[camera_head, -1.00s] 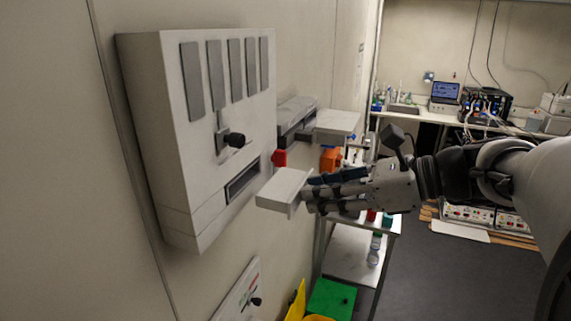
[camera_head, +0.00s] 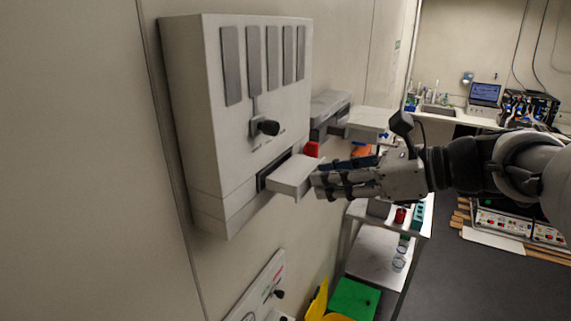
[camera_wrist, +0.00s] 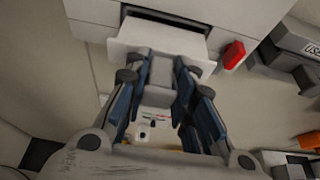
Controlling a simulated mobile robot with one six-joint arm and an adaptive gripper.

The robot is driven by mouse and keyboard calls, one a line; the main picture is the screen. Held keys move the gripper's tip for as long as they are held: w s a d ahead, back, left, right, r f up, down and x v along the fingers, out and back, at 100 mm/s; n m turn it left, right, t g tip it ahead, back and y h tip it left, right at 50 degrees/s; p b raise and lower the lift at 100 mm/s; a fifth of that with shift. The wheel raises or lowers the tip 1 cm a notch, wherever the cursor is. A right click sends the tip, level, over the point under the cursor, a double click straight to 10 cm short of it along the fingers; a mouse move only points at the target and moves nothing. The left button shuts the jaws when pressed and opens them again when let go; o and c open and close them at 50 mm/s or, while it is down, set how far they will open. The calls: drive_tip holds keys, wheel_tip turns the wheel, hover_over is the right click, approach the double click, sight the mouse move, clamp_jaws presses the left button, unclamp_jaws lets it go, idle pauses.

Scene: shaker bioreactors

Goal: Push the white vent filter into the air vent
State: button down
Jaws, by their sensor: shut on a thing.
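The white vent filter (camera_head: 292,174) is a flat block with a small handle on its outer face. My gripper (camera_head: 318,181) is shut on that handle. The air vent (camera_head: 265,180) is a dark slot in the lower front of a white wall box (camera_head: 239,100). In the head view the filter's far end is at the slot mouth, with most of its body outside. In the wrist view the filter (camera_wrist: 160,45) lies just below the dark slot (camera_wrist: 168,17), roughly in line with it. Whether its edge is inside the slot is hard to tell.
A red part (camera_head: 312,149) sits beside the slot on the right. A black knob (camera_head: 268,128) sticks out above it. A second wall unit (camera_head: 330,108) is further right. A trolley (camera_head: 372,262) stands behind and below my gripper. A lower wall panel (camera_head: 262,290) is beneath.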

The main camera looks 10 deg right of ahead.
sight(302, 170)
drive_tip(key=shift+w+a+p, duration=0.35)
drive_tip(key=shift+a+p, duration=0.15)
drive_tip(key=shift+p, duration=0.35)
idle(1.5)
drive_tip(key=shift+w+a+p, duration=0.45)
drive_tip(key=shift+w+a, duration=0.4)
drive_tip(key=shift+a, duration=0.25)
drive_tip(key=shift+w+a+p, duration=0.45)
drive_tip(key=shift+w+a, duration=0.35)
drive_tip(key=shift+a, duration=0.3)
idle(3.0)
drive_tip(key=c, duration=1.2)
unclamp_jaws()
drive_tip(key=shift+c, duration=0.2)
